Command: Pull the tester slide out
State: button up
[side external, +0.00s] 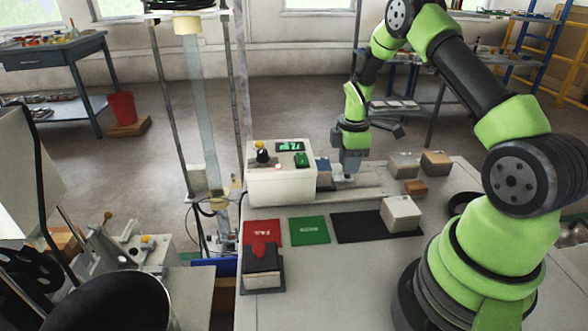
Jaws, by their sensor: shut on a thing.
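The tester (281,184) is a white box with a green lit display, a dark knob and a green button, standing at the back left of the table. The tester slide (372,190) is a pale flat piece running out to the right from the tester's side. My gripper (347,176) points down at the slide, just right of the tester, and is shut on it. The grip point is small and partly hidden by the fingers. A dark blue-grey block (323,172) is between the tester and my gripper.
In front are a red mat (262,227), a green mat (309,230), a black mat (360,226) with a pale block (401,214), and a black-and-red item (262,268).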

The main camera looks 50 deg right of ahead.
jog(key=shift+s+d, duration=2.05)
jog(key=shift+d, duration=0.05)
jog(key=o, duration=0.8)
jog(key=shift+r, duration=0.1)
jog(key=shift+r, duration=2.95)
